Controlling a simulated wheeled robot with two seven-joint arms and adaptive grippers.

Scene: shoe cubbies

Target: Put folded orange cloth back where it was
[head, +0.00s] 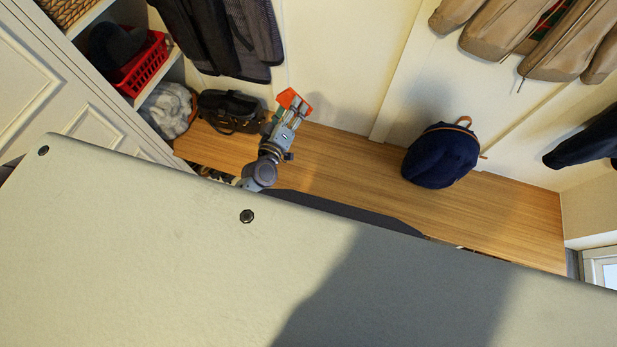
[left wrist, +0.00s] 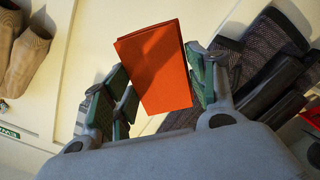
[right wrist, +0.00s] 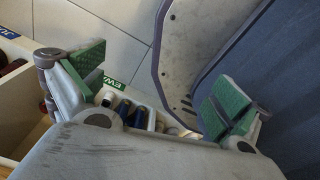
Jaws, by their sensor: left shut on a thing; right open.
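The folded orange cloth (head: 291,100) is a small flat orange block. My left gripper (head: 291,112) is shut on it and holds it above the back part of the wooden bench. In the left wrist view the cloth (left wrist: 154,66) stands up between the green finger pads of the left gripper (left wrist: 155,95). My right gripper (right wrist: 160,90) is open and empty in the right wrist view, low beside my dark base and a bin with bottles. The right gripper is not seen in the head view.
The wooden bench (head: 350,165) holds a dark blue backpack (head: 441,155) at the right and a black bag (head: 231,112) at the left. Coats hang above both ends. Shelves at the left hold a red basket (head: 142,66). The bench between the bags is clear.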

